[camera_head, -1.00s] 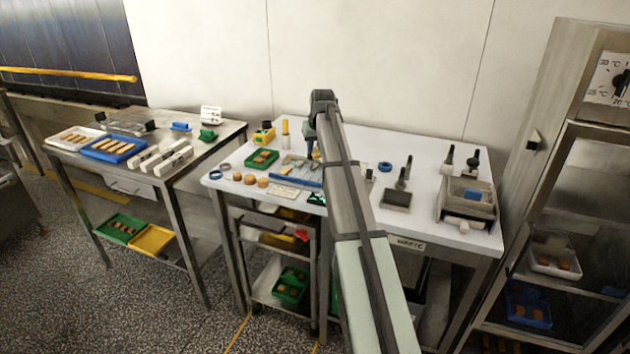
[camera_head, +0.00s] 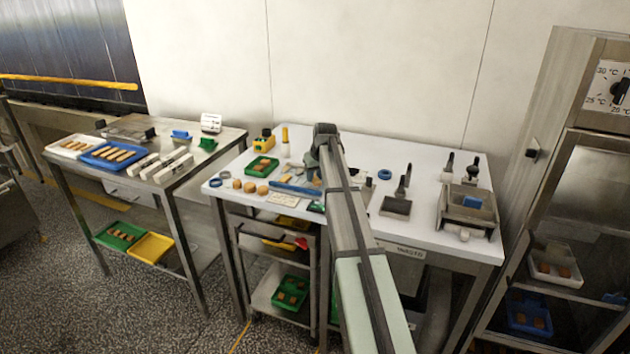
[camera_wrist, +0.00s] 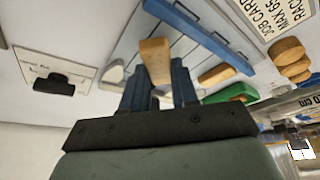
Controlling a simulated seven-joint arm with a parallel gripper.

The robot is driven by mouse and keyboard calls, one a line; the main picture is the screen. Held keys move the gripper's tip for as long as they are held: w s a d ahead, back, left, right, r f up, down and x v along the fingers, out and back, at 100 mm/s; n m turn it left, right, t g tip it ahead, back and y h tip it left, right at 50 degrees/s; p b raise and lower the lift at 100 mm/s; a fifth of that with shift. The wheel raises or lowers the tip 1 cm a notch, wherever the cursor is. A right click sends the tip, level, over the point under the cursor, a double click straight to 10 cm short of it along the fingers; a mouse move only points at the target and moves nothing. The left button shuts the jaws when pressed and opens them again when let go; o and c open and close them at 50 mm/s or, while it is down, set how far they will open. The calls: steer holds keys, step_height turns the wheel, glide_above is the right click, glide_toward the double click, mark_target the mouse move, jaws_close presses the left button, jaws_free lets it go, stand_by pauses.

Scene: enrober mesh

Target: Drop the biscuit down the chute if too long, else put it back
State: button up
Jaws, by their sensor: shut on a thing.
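My gripper (camera_wrist: 158,85) is shut on a tan, finger-shaped biscuit (camera_wrist: 155,55), which sticks out beyond the blue fingertips in the wrist view. The biscuit is over or close to a pale board with a blue rail (camera_wrist: 205,35); I cannot tell whether it touches the board. The rail also shows in the head view (camera_head: 293,188), left of my arm. My gripper's fingers and the held biscuit are hard to make out there. A waste label (camera_head: 411,252) is on the table's front edge; the chute opening is not clearly visible, perhaps hidden by my arm.
A job card (camera_wrist: 268,16) reading "MAX 65" lies near round biscuits (camera_wrist: 287,50). Another biscuit (camera_wrist: 217,74) lies by a green tray (camera_wrist: 232,93). A dustpan (camera_head: 396,207) and a grey box (camera_head: 468,205) stand right of my arm. A blue tray (camera_head: 93,157) is on the left table.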

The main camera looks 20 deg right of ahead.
steer(key=shift+f, duration=1.05)
steer(key=shift+f, duration=0.1)
steer(key=o, duration=0.8)
steer(key=v, duration=1.2)
